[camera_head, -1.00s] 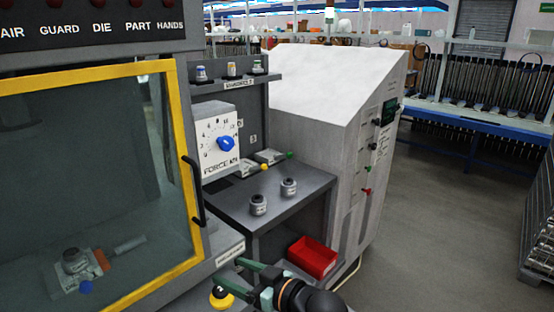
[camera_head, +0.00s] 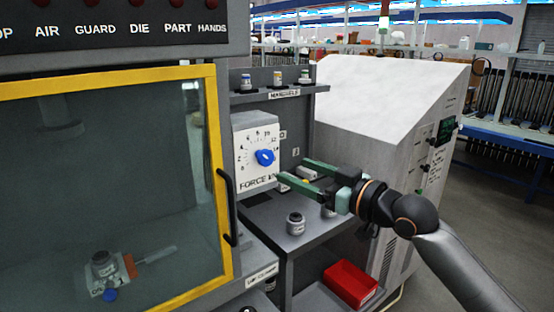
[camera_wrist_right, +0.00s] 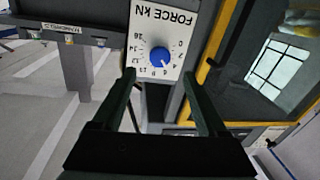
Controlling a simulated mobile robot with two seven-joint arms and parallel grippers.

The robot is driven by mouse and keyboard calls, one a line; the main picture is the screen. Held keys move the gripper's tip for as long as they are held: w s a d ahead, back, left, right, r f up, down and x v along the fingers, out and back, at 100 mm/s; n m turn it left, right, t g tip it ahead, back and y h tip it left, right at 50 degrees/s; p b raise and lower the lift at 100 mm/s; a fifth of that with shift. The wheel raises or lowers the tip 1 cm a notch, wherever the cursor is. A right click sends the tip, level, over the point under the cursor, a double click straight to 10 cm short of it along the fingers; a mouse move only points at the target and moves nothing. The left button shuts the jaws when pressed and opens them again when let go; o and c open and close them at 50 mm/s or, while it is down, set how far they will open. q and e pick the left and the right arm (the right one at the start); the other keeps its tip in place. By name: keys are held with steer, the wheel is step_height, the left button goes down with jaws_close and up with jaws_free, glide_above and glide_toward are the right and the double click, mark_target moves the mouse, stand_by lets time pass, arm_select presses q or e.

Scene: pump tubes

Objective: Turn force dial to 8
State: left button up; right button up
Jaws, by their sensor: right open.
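The force dial is a blue knob (camera_head: 265,157) on a white panel (camera_head: 245,168) marked FORCE kN, left of my right gripper. The numbers run in an arc around the knob; I cannot read surely which one it points to. My right gripper (camera_head: 292,171) reaches in from the right, open and empty, its green fingers pointing at the panel. In the right wrist view the panel appears upside down and the blue knob (camera_wrist_right: 160,57) lies ahead, between the two fingertips (camera_wrist_right: 159,76). The fingers do not appear to touch it. My left gripper is out of view.
A yellow-framed guard door (camera_head: 220,180) with a black handle (camera_head: 229,205) stands left of the panel. A grey shelf (camera_head: 260,97) holds small mandrels above. A grey metal cylinder (camera_head: 295,224) stands on the bench below my right gripper. A red bin (camera_head: 350,284) sits lower right.

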mark_target(269, 159)
steer(key=x, duration=0.7)
steer(key=shift+w+a+f+p, duration=0.1)
steer(key=shift+w+a+p, duration=0.1)
steer(key=shift+p, duration=0.2)
steer(key=shift+c, duration=0.3)
jaws_close()
